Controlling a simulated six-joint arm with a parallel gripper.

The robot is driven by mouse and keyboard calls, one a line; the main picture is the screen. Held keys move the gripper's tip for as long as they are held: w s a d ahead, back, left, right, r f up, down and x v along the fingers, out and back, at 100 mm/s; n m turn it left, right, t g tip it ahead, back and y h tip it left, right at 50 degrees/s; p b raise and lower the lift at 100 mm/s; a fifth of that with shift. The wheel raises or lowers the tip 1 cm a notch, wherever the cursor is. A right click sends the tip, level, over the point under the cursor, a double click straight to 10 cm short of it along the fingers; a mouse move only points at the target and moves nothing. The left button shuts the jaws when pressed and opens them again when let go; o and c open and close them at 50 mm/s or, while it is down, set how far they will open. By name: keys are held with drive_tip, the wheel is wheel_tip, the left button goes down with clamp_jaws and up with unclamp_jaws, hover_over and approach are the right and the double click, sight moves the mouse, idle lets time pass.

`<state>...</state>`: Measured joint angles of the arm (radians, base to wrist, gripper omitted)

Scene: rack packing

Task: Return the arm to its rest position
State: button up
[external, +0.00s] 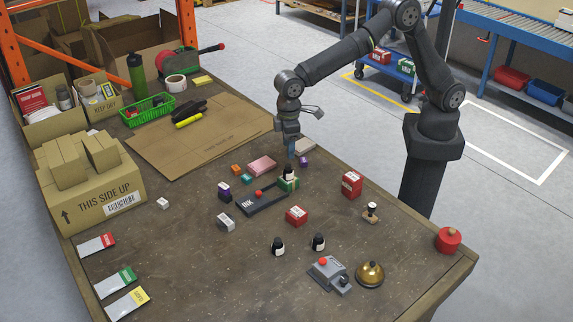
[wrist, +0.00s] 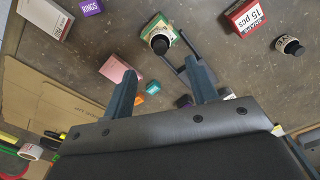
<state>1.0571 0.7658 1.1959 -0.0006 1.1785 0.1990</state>
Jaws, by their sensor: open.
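My arm rises from its dark column at the right of the table and reaches over the back middle in the external view. My gripper (external: 290,143) points down above the green box (external: 289,184). In the wrist view, my gripper (wrist: 163,85) shows two blue-grey fingers spread apart with nothing between them. The green box (wrist: 158,27) with a black-capped bottle (wrist: 160,42) on it lies beyond the fingertips. A pink box (wrist: 120,70) is near the left finger.
An ink pad (external: 262,197), red boxes (external: 352,184), black-capped bottles (external: 278,246) and a brass bell (external: 370,274) stand around the middle and front. Cartons (external: 95,190) and a green basket (external: 148,108) line the left side. Flat cardboard (external: 200,135) covers the back middle.

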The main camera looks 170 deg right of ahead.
sight(288, 165)
wheel_tip(288, 165, down, 9)
drive_tip(key=shift+r, duration=1.75)
drive_tip(key=shift+f, duration=0.1)
